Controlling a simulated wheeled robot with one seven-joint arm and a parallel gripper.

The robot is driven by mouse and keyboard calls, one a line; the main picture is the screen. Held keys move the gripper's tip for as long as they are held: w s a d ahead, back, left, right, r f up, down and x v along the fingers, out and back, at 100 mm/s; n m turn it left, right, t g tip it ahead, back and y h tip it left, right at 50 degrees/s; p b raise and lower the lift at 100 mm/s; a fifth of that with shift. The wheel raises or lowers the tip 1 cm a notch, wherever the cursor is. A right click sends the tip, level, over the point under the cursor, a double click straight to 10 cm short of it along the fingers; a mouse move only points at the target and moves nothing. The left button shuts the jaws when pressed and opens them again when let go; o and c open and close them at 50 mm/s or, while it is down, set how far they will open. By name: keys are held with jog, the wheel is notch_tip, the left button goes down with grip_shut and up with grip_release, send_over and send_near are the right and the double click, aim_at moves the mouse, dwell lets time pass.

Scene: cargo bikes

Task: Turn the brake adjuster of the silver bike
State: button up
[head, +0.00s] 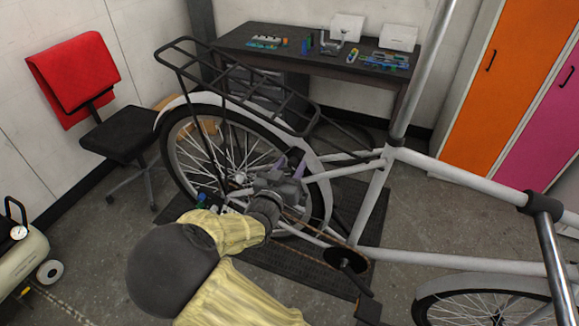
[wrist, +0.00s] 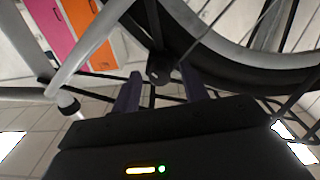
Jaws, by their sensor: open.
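The silver bike (head: 455,172) stands across the head view with its rear wheel (head: 232,150) toward the left. My gripper (head: 288,163) is at the front side of that wheel, close to the frame tubes. In the wrist view my gripper (wrist: 160,90) is open, with one dark purple finger on each side. A small dark round knob (wrist: 158,72), which looks like the brake adjuster, shows between the fingertips, beside the tyre (wrist: 235,62). I cannot tell whether the fingers touch it. My gripper and wrist hide this spot in the head view.
A dark workbench (head: 270,52) with small tools stands behind the bike. A red and black chair (head: 118,135) is at left, an air compressor (head: 22,255) at lower left, and orange and pink lockers (head: 505,95) at right. A dark mat (head: 300,262) lies under the bike.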

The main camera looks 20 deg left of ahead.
grip_shut()
jog(key=shift+f+m+b, duration=0.15)
jog(key=shift+m+b, duration=0.15)
jog(key=shift+b, duration=0.15)
jog(key=m+b, duration=0.4)
jog(key=b, duration=0.1)
jog(key=shift+f, duration=0.2)
jog(key=m+b, duration=0.4)
jog(key=b, duration=0.2)
jog(key=shift+m+b, duration=0.3)
jog(key=shift+b, duration=0.1)
jog(key=m+b, duration=0.6)
jog(key=b, duration=0.3)
jog(key=shift+d, duration=0.1)
jog(key=m+b, duration=0.2)
jog(key=b, duration=0.2)
jog(key=shift+r+m, duration=0.2)
jog(key=shift+m, duration=0.2)
